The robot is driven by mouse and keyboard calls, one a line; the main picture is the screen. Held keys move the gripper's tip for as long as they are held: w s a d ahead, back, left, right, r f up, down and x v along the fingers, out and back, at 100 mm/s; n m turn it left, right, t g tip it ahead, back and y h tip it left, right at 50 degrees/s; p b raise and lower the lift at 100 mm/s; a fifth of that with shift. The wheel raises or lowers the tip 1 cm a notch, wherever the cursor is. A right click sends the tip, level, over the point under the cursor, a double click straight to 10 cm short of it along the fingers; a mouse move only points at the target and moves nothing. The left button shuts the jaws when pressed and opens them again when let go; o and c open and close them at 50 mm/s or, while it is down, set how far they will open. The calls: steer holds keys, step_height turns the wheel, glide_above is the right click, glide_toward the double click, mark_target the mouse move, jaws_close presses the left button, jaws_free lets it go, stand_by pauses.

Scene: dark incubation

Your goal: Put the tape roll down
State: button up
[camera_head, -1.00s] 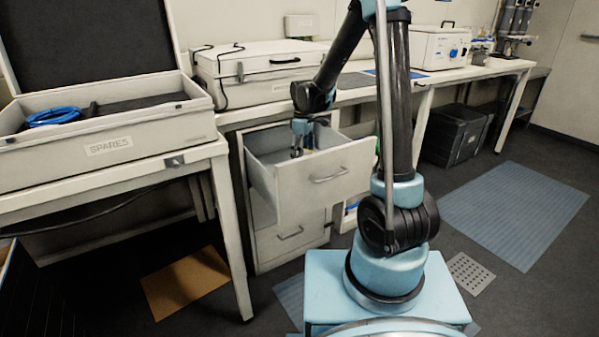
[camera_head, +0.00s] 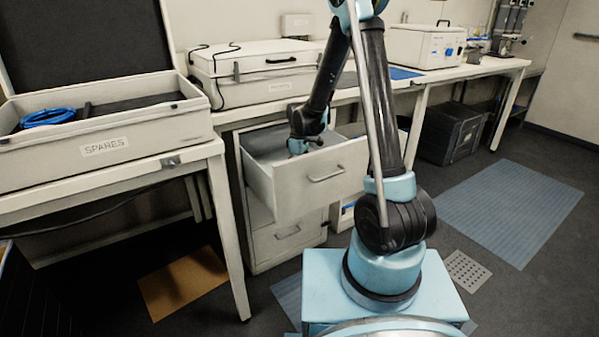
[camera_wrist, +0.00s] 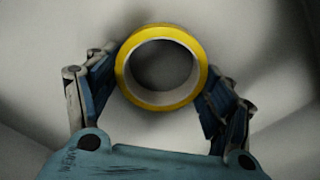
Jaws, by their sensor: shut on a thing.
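The tape roll (camera_wrist: 161,99) is a yellow ring with a pale inner core, seen in the wrist view. My gripper (camera_wrist: 160,88) is shut on it, one blue finger pad on each side. In the head view my gripper (camera_head: 298,146) reaches down into the open top drawer (camera_head: 318,182) of the white cabinet. The tape roll is hidden there by the drawer front and my wrist. In the wrist view a plain pale surface lies below the roll. I cannot tell whether the roll touches it.
A bench with a closed white case (camera_head: 262,62) stands above the drawer. A SPARES case (camera_head: 105,147) with a blue coil (camera_head: 48,117) lies open on the left table. The drawer walls are close around my gripper. A blue mat (camera_head: 510,210) lies on the floor at right.

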steer(key=o, duration=1.1)
steer(key=shift+c, duration=0.2)
step_height(320, 180, up, 12)
steer(key=s+d+r+m+t, duration=0.3)
steer(key=s+d+r+m, duration=0.2)
steer(key=d+r, duration=0.5)
steer(key=s+d+r+m+t, duration=0.2)
steer(key=s+d+m+t, duration=0.2)
steer(key=s+d+m, duration=0.6)
steer(key=s+d+f+g, duration=0.1)
steer(key=s+f+g, duration=0.1)
steer(key=s+f, duration=0.3)
steer(key=s+d+f+n+g, duration=0.1)
steer(key=s+f, duration=0.5)
steer(key=s, duration=0.6)
steer(key=shift+d+n+g, duration=0.2)
steer(key=shift+n+g, duration=0.1)
steer(key=shift+g, duration=0.6)
